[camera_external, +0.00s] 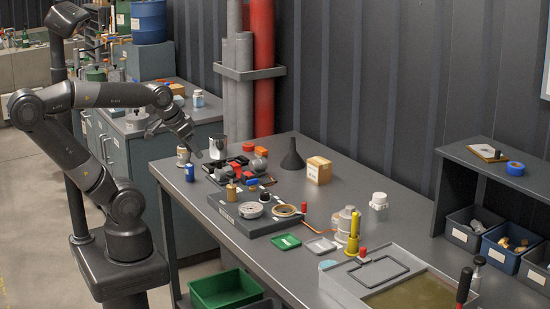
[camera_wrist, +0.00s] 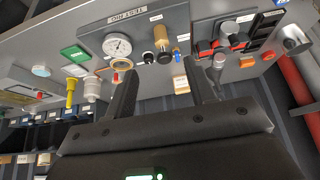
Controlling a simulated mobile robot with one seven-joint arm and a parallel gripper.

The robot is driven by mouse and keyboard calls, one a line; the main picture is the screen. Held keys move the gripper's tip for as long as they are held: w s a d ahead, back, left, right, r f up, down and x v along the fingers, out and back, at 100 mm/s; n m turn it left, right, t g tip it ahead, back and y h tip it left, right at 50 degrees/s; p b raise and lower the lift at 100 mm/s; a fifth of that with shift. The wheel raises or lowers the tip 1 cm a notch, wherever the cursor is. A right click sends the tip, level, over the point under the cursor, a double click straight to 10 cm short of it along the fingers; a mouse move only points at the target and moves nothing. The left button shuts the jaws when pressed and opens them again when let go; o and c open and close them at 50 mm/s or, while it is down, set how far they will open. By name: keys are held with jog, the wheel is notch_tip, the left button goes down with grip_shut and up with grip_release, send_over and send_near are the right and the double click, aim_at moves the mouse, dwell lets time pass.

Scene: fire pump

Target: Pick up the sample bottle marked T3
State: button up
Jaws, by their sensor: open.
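My gripper (camera_wrist: 162,72) is open and empty, with its two dark fingers spread in the wrist view. In the external view my gripper (camera_external: 194,146) hangs above the left end of the grey bench, apart from the things on it. I cannot read a T3 mark in either view, so I cannot tell which bottle it is. A pale labelled jar (camera_external: 182,157) stands at the bench's left end, by a blue can (camera_external: 190,172).
A dark funnel (camera_external: 292,157) and a cardboard box (camera_external: 318,171) stand towards the back. The bench's back middle (camera_external: 350,180) is clear.

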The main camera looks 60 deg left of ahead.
jog(key=o, duration=0.4)
jog(key=w+d+r, duration=0.2)
jog(key=w+r, duration=0.1)
jog(key=w, duration=0.4)
jog(key=w+d+r, duration=0.2)
jog(key=w+d, duration=0.1)
jog(key=w, duration=0.5)
jog(key=g, duration=0.1)
send_over(380, 207)
jog(key=s+a, duration=0.2)
jog(key=a, duration=0.1)
notch_tip(380, 207, down, 15)
jog(key=shift+m, duration=0.3)
jog(key=x, duration=1)
jog(key=shift+w+d+f, duration=0.1)
jog(key=shift+w+d, duration=0.1)
jog(key=shift+d, duration=0.2)
